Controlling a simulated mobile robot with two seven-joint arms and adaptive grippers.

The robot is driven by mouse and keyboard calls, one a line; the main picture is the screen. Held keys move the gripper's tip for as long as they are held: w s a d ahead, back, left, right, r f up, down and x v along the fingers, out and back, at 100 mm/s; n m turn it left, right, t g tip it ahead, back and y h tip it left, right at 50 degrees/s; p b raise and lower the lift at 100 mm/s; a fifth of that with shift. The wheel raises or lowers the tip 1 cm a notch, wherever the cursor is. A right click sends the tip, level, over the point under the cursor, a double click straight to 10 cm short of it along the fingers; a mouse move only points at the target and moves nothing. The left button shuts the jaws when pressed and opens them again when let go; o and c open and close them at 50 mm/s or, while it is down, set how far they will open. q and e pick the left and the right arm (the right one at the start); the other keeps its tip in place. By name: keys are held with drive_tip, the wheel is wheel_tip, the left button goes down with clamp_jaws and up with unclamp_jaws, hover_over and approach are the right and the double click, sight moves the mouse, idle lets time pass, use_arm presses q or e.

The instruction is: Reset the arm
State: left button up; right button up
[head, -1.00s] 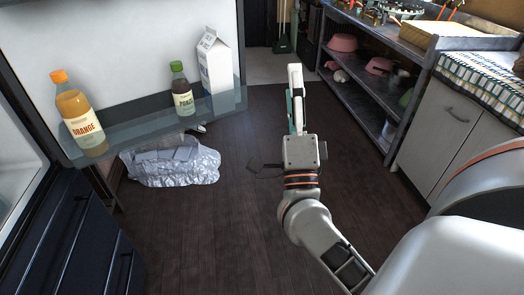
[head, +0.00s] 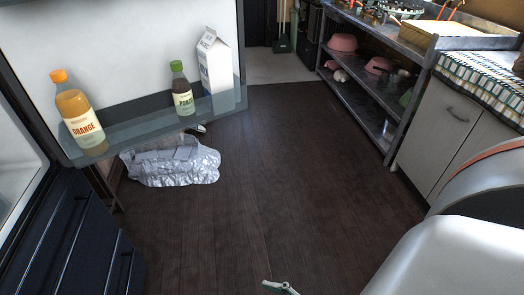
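My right arm (head: 470,245) fills the lower right corner, with its white and grey upper links in view. At the bottom edge, a small white and green tip of my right gripper (head: 280,287) shows low over the dark floor. The rest of that gripper is cut off by the frame, so whether it is open or shut cannot be told.
An open fridge door (head: 225,103) at left holds an orange bottle (head: 78,115), a green bottle (head: 182,92) and a carton (head: 214,65). A silvery crumpled bag (head: 172,165) lies below it. Metal shelves (head: 365,100) and a cabinet (head: 455,130) stand at right. The middle floor (head: 260,190) is clear.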

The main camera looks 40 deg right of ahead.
use_arm(q)
wheel_tip(320, 180, up, 6)
drive_tip(key=w+a+p, duration=0.1)
drive_tip(key=p, duration=0.9)
use_arm(e)
wheel_tip(320, 180, up, 6)
drive_tip(key=w+d, duration=0.1)
drive_tip(key=w, duration=0.1)
use_arm(q)
drive_tip(key=shift+g+y, duration=0.5)
drive_tip(key=shift+y, duration=0.2)
drive_tip(key=s+a+p, duration=0.1)
drive_tip(key=p, duration=0.1)
drive_tip(key=s+a+f+p, duration=0.1)
drive_tip(key=p, duration=0.2)
drive_tip(key=s+p, duration=0.1)
drive_tip(key=p, duration=0.1)
drive_tip(key=shift+s+a+f, duration=0.25)
drive_tip(key=shift+a+f, duration=0.1)
drive_tip(key=shift+a, duration=0.05)
use_arm(e)
drive_tip(key=shift+g+h, duration=0.5)
drive_tip(key=shift+h, duration=0.2)
drive_tip(key=s+d, duration=0.1)
drive_tip(key=s+d+f, duration=0.1)
drive_tip(key=s, duration=0.1)
drive_tip(key=s+d, duration=0.1)
drive_tip(key=shift+s+f, duration=0.25)
drive_tip(key=shift+f, duration=0.1)
drive_tip(key=shift+a, duration=0.1)
